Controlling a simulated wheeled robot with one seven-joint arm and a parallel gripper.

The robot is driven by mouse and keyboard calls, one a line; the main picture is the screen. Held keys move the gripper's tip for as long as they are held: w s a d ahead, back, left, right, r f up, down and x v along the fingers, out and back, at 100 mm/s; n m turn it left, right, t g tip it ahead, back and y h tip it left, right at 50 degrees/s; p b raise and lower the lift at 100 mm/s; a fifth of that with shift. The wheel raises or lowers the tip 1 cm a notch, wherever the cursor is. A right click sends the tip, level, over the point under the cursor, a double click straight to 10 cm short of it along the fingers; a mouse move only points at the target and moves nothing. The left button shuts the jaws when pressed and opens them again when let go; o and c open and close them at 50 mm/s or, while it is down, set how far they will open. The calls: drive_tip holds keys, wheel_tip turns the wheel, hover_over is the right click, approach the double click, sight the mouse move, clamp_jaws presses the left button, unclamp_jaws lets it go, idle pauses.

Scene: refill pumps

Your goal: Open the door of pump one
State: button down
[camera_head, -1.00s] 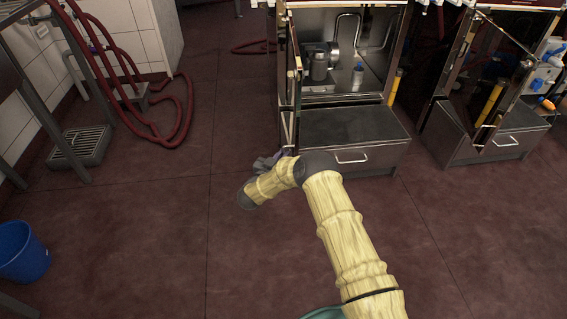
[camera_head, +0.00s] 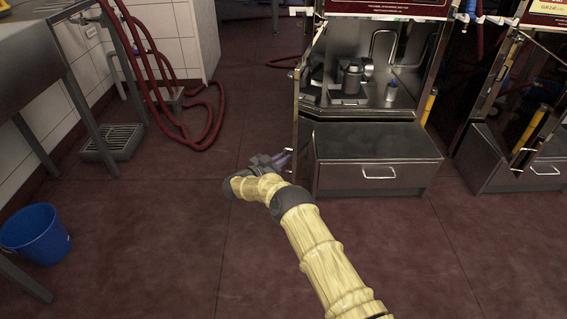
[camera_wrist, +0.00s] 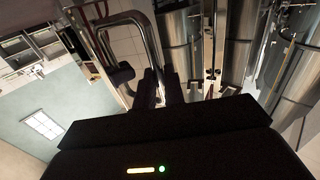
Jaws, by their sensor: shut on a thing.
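The nearer pump cabinet (camera_head: 375,142) stands right of my gripper, with its upper front open; I take it to be pump one, though no number is readable. Its door (camera_head: 296,120) is swung out at the cabinet's left side and shows nearly edge-on. My gripper (camera_head: 282,158) is low beside the door's outer face. In the wrist view, a bent metal bar handle (camera_wrist: 127,20) runs down to my gripper (camera_wrist: 160,88), whose dark fingers are shut on it. The exact grip is partly hidden by the gripper body.
A second pump cabinet (camera_head: 514,162) with an angled-out door stands at the right. A blue bucket (camera_head: 35,233) and a grey floor grate (camera_head: 112,142) are at the left. A red hose (camera_head: 205,125) lies by the tiled wall. The floor between is clear.

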drive_tip(key=shift+w+d+r, duration=0.15)
drive_tip(key=shift+w+r, duration=0.15)
drive_tip(key=shift+r, duration=0.05)
drive_tip(key=c, duration=1.9)
unclamp_jaws()
drive_tip(key=o, duration=0.4)
drive_tip(key=shift+d+h, duration=0.3)
drive_tip(key=shift+s+a+f, duration=0.1)
drive_tip(key=shift+a+f, duration=0.1)
drive_tip(key=shift+a, duration=0.15)
drive_tip(key=p+v, duration=0.2)
drive_tip(key=v, duration=0.3)
drive_tip(key=p+v, duration=0.2)
drive_tip(key=v, duration=0.4)
drive_tip(key=p+v, duration=0.2)
drive_tip(key=v, duration=0.4)
drive_tip(key=shift+s+a+r, duration=0.15)
drive_tip(key=shift+a+r, duration=0.05)
drive_tip(key=shift+r, duration=0.05)
